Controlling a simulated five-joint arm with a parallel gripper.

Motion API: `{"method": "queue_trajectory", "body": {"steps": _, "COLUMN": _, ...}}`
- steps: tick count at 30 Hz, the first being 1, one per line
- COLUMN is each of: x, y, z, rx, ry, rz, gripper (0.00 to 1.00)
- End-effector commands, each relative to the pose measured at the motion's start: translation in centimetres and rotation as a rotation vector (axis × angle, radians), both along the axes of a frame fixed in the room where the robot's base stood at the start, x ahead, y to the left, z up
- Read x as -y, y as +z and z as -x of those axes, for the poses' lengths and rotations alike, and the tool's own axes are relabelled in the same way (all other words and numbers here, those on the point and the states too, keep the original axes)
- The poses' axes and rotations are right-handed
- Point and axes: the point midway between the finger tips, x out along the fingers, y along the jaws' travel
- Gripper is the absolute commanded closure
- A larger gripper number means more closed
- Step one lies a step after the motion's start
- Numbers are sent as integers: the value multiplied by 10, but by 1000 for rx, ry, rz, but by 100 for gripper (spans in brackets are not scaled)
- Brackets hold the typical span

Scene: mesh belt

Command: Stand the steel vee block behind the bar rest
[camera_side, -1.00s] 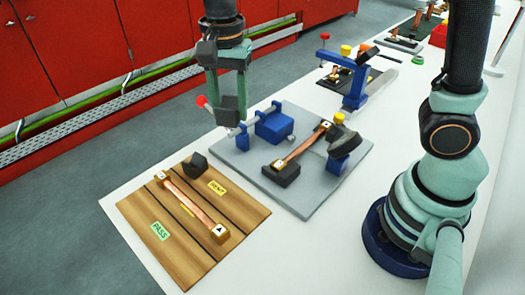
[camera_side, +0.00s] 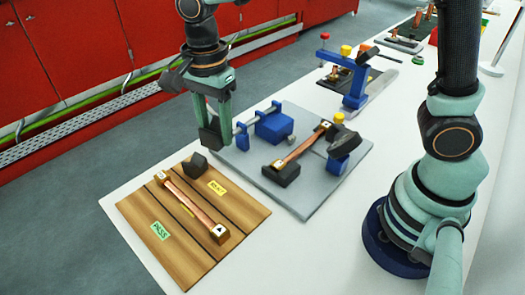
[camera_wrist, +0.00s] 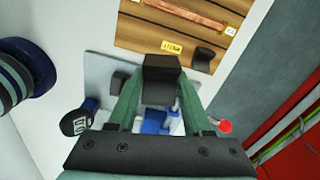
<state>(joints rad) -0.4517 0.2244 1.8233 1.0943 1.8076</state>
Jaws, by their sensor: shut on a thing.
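My gripper (camera_side: 212,138) is shut on a small dark block, which I take to be the steel vee block (camera_wrist: 162,72). The fingers point down, above the table near the rear corner of the wooden board. In the wrist view the block is between the tips of my gripper (camera_wrist: 162,88); its notch cannot be made out. A second dark block (camera_side: 196,164) stands on the board behind the copper bar, and shows in the wrist view (camera_wrist: 205,58). A black rest (camera_side: 282,173) carries the near end of another copper bar on the grey plate; which support is the bar rest is unclear.
The wooden board (camera_side: 160,250) has green PASS and yellow labels and a copper bar (camera_side: 190,202). The grey plate (camera_side: 310,205) holds a blue box (camera_side: 274,126), a blue clamp and a blue stand (camera_side: 338,166). White table (camera_side: 260,260) is clear in front.

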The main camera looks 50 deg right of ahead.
Motion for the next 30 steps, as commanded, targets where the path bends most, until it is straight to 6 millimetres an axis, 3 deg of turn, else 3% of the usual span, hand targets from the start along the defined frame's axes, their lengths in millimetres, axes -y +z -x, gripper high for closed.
{"method": "queue_trajectory", "body": {"steps": 12, "x": 0, "y": -97, "z": 0, "rx": -3, "ry": 0, "rz": 2, "gripper": 100}}
{"method": "queue_trajectory", "body": {"steps": 30, "x": 0, "y": -160, "z": 0, "rx": 1, "ry": 1, "rz": 0, "gripper": 100}}
